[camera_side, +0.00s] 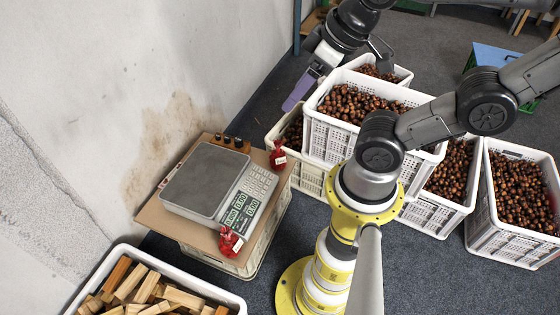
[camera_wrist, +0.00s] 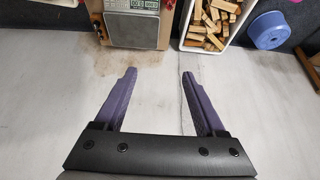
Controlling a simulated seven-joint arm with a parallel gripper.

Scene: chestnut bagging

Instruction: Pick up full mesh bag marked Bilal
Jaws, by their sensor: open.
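Two small red mesh bags with white labels sit on the board around the scale in the side view. One bag (camera_side: 278,157) is at the board's right back corner; the other bag (camera_side: 230,243) is at its front edge, beside the scale's display. The writing on both labels is too small to read, so I cannot tell which is marked Bilal. My gripper (camera_side: 297,92) is up behind the back bag, apart from both bags. In the wrist view my gripper (camera_wrist: 158,73) has its purple fingers spread wide with nothing between them. Neither bag is clear in that view.
The scale (camera_side: 206,180) stands on a board-topped crate against the stained wall. A dark block with several knobs (camera_side: 229,143) is behind it. White crates of chestnuts (camera_side: 330,140) stand to the right. A crate of wood pieces (camera_side: 232,301) is in front. A blue round object (camera_wrist: 268,30) shows in the wrist view.

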